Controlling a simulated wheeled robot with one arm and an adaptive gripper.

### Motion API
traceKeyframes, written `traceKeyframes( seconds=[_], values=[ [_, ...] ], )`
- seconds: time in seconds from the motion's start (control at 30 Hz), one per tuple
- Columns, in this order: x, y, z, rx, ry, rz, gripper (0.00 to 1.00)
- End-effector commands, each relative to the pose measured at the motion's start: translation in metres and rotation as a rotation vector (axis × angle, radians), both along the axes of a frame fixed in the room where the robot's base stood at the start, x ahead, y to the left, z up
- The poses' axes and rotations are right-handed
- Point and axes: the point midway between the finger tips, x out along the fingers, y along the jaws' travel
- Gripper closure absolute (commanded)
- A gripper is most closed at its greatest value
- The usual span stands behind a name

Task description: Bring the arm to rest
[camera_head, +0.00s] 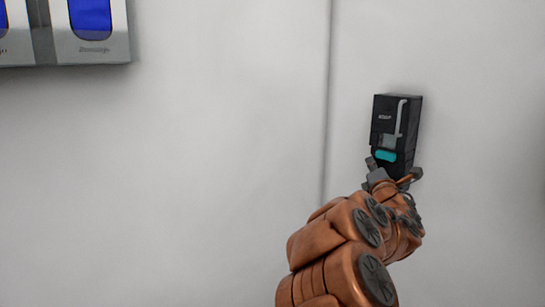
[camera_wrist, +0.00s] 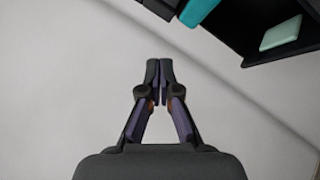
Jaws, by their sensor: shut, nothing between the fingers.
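My arm (camera_head: 345,245), copper-coloured with dark round joint caps, reaches up from the bottom right in the head view. My gripper (camera_wrist: 159,72) is shut and empty in the wrist view, its two dark fingertips together at the middle. In the head view my gripper (camera_head: 391,177) is small and partly hidden by the wrist, just below a black box. Whether it touches the box cannot be told.
The black box (camera_head: 408,140) with a teal part is on the pale wall (camera_head: 200,170); its dark body and a pale green piece (camera_wrist: 281,33) show at the wrist view's top right. A silver panel with blue windows (camera_head: 118,49) is at upper left. Bare wall lies between.

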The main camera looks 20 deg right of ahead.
Motion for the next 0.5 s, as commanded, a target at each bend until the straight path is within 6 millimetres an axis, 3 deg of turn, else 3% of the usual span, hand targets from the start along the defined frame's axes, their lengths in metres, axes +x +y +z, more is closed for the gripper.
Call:
traceKeyframes(
  seconds=[0.37,0.5],
  values=[
    [0.0000,0.0000,0.0000,0.000,0.000,0.000,1.00],
    [-0.0051,0.0025,-0.0008,0.102,-0.014,-0.039,1.00]
  ],
)
